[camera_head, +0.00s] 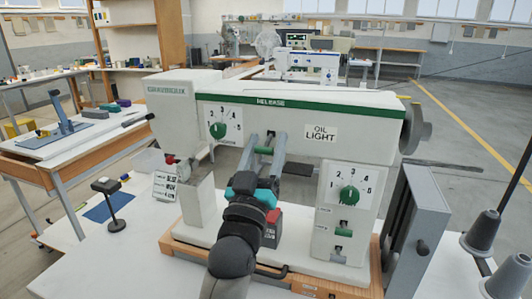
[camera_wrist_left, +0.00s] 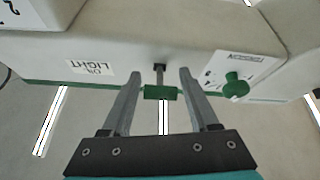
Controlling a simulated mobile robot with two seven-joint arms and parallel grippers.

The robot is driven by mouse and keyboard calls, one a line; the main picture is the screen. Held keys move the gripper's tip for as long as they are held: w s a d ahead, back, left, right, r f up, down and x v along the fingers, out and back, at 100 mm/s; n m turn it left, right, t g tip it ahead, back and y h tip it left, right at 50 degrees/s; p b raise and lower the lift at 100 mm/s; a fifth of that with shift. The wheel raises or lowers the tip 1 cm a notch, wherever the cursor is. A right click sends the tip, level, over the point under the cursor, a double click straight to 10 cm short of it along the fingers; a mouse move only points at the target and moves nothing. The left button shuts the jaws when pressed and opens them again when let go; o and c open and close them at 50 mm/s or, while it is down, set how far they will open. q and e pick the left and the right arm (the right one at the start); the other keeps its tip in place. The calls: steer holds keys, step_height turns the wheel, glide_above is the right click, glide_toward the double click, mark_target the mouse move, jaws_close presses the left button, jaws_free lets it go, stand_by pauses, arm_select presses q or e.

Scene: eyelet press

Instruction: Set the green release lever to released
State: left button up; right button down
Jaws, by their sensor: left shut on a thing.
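The green release lever (camera_head: 263,150) is a short green bar on a grey rod. The rod comes out of a dark slot in the front of the white machine head (camera_head: 372,125), under a green strip with a label like "RELEASE". In the head view the green bar sits a little below the slot. My left gripper (camera_head: 265,139) reaches up to it, one finger on each side, shut on the bar. In the left wrist view, which is upside down, the lever (camera_wrist_left: 160,92) is between the fingers of my left gripper (camera_wrist_left: 160,74). My right gripper is in neither view.
A green dial (camera_head: 217,130) is left of the lever, another dial (camera_head: 349,195) lower right. A red knob (camera_head: 170,159) and a black-topped stand (camera_head: 105,186) are at left. A grey panel (camera_head: 411,227) and dark cones (camera_head: 484,230) stand at right.

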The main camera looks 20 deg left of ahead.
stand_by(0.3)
arm_select(q)
steer(key=o, duration=1.4)
steer(key=shift+c, duration=0.2)
steer(key=v, duration=1.5)
steer(key=shift+f, duration=0.2)
steer(key=shift+s, duration=0.1)
